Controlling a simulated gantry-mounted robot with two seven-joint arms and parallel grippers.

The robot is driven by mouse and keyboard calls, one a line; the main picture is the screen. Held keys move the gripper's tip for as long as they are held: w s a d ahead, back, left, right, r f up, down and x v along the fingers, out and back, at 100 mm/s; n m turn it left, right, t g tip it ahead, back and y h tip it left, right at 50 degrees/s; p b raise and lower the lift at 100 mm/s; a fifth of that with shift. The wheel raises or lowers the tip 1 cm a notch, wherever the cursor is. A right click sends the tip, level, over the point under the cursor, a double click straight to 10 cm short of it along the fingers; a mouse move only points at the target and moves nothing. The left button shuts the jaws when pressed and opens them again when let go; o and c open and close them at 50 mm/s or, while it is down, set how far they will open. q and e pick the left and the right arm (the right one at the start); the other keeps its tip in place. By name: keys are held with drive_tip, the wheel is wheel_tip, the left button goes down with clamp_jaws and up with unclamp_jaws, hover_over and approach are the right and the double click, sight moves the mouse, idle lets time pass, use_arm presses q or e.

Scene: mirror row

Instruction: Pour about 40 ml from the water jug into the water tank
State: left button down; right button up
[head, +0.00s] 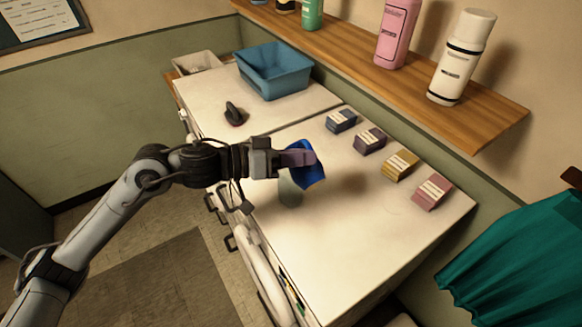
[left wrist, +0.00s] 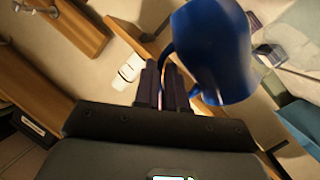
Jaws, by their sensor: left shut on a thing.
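The blue water jug (head: 310,174) is held above the white counter in the head view, and it looks tilted. My left gripper (head: 298,157) is shut on it. In the left wrist view the jug (left wrist: 212,52) is large at the upper right, with its handle at the fingers (left wrist: 167,88). A small grey-green vessel (head: 290,193), which looks like the water tank, stands on the counter just below the jug. The jug partly hides its top. I cannot see any water or whether any is flowing. My right gripper is not in view.
A row of small boxes (head: 399,165) lies along the counter's back edge. A dark object (head: 234,114) and a blue bin (head: 273,72) are farther left. Bottles (head: 461,58) stand on the wooden shelf (head: 424,92). A teal cloth (head: 520,255) hangs at right. The counter's front right (head: 345,245) is clear.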

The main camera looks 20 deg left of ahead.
use_arm(q)
drive_tip(key=shift+s+d+r, duration=0.2)
drive_tip(key=shift+d, duration=0.15)
idle(0.3)
drive_tip(key=shift+s+d, duration=0.1)
drive_tip(key=shift+d, duration=0.1)
drive_tip(key=shift+n+p, duration=0.3)
drive_tip(key=shift+n, duration=0.1)
drive_tip(key=shift+a+f+n+h+p, duration=0.15)
drive_tip(key=shift+n+h+p, duration=0.15)
drive_tip(key=shift+p, duration=0.2)
idle(0.7)
